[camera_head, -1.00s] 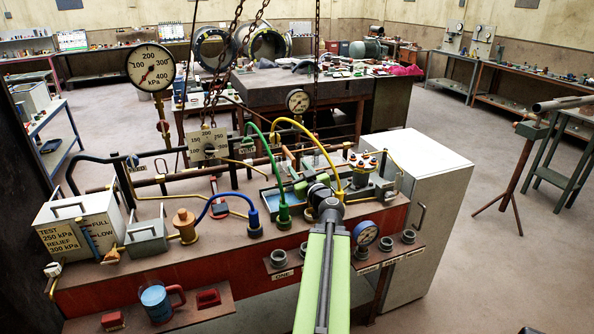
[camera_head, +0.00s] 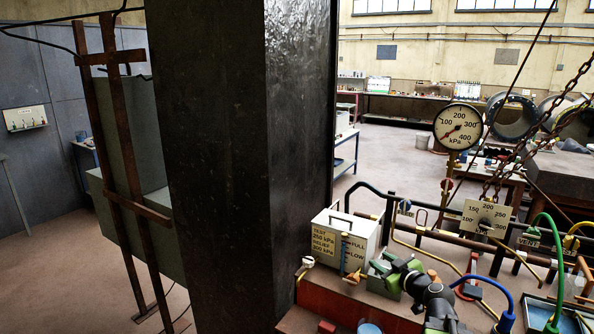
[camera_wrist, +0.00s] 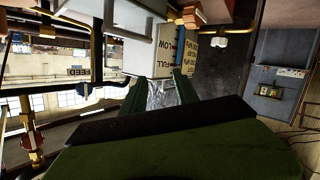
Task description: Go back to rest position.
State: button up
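My gripper (camera_head: 390,268) is in the head view, in front of the white test box (camera_head: 345,240) marked FULL and LOW. Its green and black body hides part of the bench behind it. In the wrist view, the two dark green fingers of my gripper (camera_wrist: 159,80) stand apart with a gap between them. A crinkled silvery patch shows through that gap, and I cannot tell what it is. I see no held object. The white box (camera_wrist: 150,55) appears upside down just beyond the fingertips; I cannot tell the clearance.
A thick dark column (camera_head: 240,150) stands close on the left. A brown frame (camera_head: 125,150) is left of it. The pipe bench carries a kPa gauge (camera_head: 458,127), a green hose (camera_head: 553,250) and a blue hose (camera_head: 490,290). Bare floor (camera_head: 390,165) lies behind the bench.

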jog(key=s+a+f+n+g+y, duration=0.1)
jog(key=s+a+f+g, duration=0.2)
jog(key=a, duration=0.5)
jog(key=s+a+f+n+g, duration=0.1)
jog(key=a+f+g, duration=0.2)
jog(key=a+f, duration=0.3)
jog(key=s+a+f+g+y, duration=0.1)
jog(key=s+a+f+g, duration=0.15)
jog(key=a, duration=0.65)
jog(key=s+d+f+m+g+h, duration=0.6)
jog(key=s+d+m, duration=0.2)
jog(key=s, duration=0.4)
jog(key=shift+f+m, duration=0.2)
jog(key=shift+m, duration=0.2)
jog(key=shift+w+d, duration=0.1)
jog(key=shift+d, duration=0.05)
